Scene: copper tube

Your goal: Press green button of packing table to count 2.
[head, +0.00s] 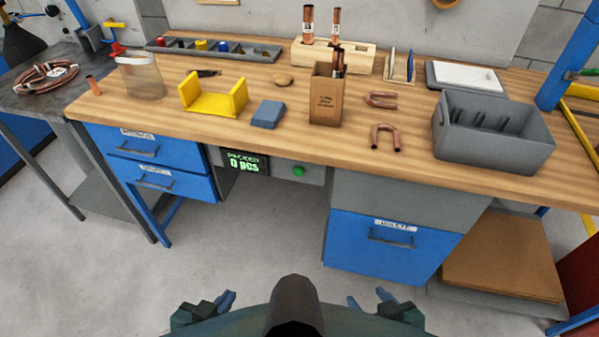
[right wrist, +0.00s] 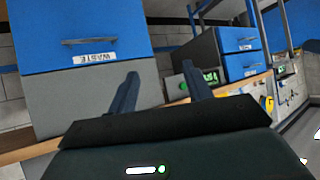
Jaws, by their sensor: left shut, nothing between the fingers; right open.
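The green button (head: 298,171) sits on a grey panel under the front edge of the packing table (head: 400,170). Left of it is a black display (head: 244,163) reading "0 pcs". My left gripper (head: 227,298) is shut and empty, low in the head view, well apart from the button. My right gripper (head: 367,297) is open and empty, low and right of it, also apart from the button. In the right wrist view, which looks upside down, the open fingers (right wrist: 160,88) show; the green button (right wrist: 183,86) appears beside one fingertip, farther away.
Blue drawers (head: 150,165) hang left of the display and a blue waste drawer (head: 390,243) hangs at the right. On the tabletop are a cardboard box (head: 326,95), a grey bin (head: 493,130), copper bends (head: 385,137) and a yellow holder (head: 213,98). The floor before the button is clear.

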